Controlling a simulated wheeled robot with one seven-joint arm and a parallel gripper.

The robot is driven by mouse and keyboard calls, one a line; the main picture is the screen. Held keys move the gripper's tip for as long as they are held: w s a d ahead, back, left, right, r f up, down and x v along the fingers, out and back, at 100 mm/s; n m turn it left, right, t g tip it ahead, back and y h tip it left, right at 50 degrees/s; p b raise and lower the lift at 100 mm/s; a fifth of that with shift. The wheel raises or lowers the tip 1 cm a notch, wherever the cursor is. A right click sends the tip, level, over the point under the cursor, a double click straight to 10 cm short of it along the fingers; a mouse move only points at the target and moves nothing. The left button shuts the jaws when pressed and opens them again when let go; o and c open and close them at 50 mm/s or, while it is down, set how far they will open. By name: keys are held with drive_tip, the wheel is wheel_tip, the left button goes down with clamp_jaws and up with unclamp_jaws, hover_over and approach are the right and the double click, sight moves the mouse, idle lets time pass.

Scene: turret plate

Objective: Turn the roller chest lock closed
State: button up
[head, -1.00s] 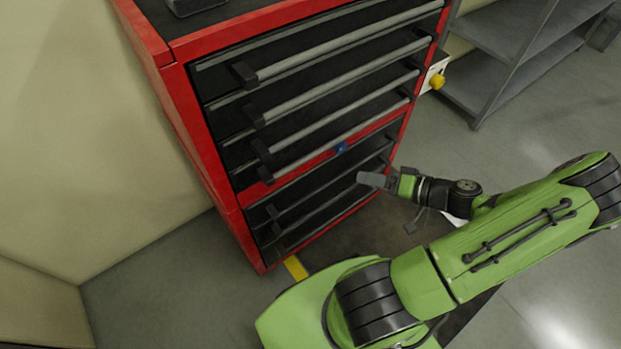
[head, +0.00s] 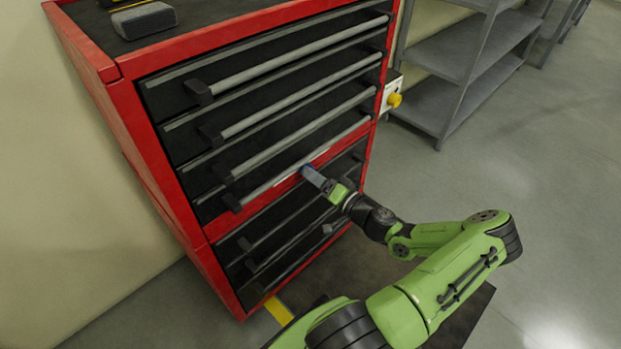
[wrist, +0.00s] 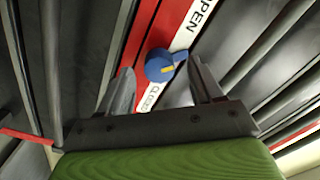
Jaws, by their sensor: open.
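The roller chest (head: 212,228) is red with black drawers and grey bar handles. Its lock is a blue knob (wrist: 160,66) with a yellow mark, set on the red strip between drawers. A white label (wrist: 190,28) beside it reads "OPEN" at one end; the lettering at the other end is partly hidden.
A yellow knob on a white box (head: 394,100) sticks out from the chest's right side. Grey shelves (head: 465,75) stand behind to the right. A grey block (head: 143,20) lies on the chest top. Drawer handles (wrist: 265,45) run close beside my gripper.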

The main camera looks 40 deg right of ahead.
drive_tip(key=shift+w, duration=0.8)
drive_tip(key=shift+c, duration=0.3)
drive_tip(key=c, duration=1)
